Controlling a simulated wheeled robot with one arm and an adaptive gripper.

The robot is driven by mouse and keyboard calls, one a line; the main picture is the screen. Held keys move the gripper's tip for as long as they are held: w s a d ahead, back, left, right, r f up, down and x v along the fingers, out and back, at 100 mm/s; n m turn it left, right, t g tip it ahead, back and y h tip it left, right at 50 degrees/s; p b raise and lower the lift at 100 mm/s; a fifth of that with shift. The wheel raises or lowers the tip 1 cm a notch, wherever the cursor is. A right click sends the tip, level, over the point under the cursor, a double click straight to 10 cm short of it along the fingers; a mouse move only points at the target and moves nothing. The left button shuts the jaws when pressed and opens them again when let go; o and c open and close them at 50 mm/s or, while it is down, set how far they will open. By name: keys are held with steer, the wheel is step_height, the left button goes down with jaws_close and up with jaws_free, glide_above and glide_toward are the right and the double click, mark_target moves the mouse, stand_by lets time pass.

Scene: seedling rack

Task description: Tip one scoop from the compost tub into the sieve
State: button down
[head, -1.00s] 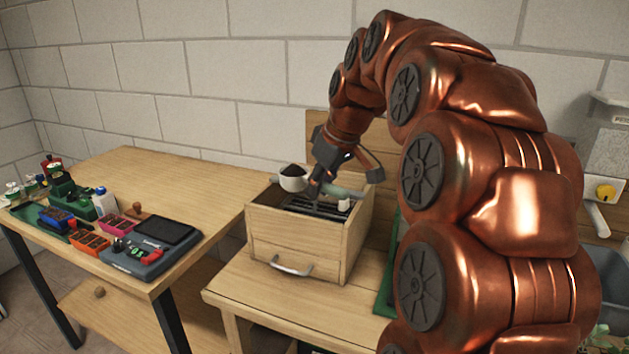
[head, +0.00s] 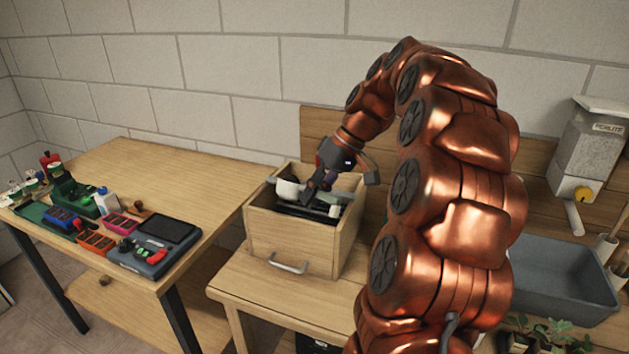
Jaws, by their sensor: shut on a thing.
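My gripper (head: 319,186) is shut on a white scoop (head: 288,189) over the open top of a wooden box with a drawer. Dark bars inside the box suggest that it is the sieve (head: 292,240). The scoop is left of the fingers, low by the box's back left rim. No dark load shows in its bowl from here; whether it is empty I cannot tell. A grey tub (head: 560,298), perhaps the compost tub, stands at the right; no compost shows in it.
A perlite dispenser (head: 590,150) stands at the back right, with seedlings (head: 550,335) in front of the tub. A left table holds a dark device (head: 155,247) and several coloured trays. A wooden backboard (head: 318,130) rises behind the box.

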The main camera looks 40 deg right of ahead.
steer(key=r+y+p, duration=0.1)
steer(key=p, duration=0.2)
steer(key=shift+r+m+y, duration=0.1)
steer(key=shift+m+y, duration=0.2)
steer(key=shift+w+g+y, duration=0.15)
steer(key=shift+g+y, duration=0.15)
steer(key=y+p, duration=0.1)
steer(key=m+y+p, duration=0.1)
steer(key=shift+w+d+r+p, duration=0.1)
steer(key=shift+w+d+p, duration=0.1)
steer(key=shift+d+p, duration=0.15)
steer(key=p, duration=0.1)
steer(key=m+y+p, duration=0.1)
steer(key=y+p, duration=0.1)
steer(key=shift+w+d+r+m, duration=0.2)
steer(key=shift+w+r+m, duration=0.05)
steer(key=shift+r+m, duration=0.15)
steer(key=y+p, duration=0.1)
steer(key=p, duration=0.2)
steer(key=shift+d+m, duration=0.1)
steer(key=shift+m, duration=0.2)
steer(key=shift+p, duration=0.55)
steer(key=shift+f+y+p, duration=0.2)
steer(key=shift+y+p, duration=0.1)
steer(key=shift+p, duration=0.1)
steer(key=shift+f+b, duration=0.1)
steer(key=shift+b, duration=0.35)
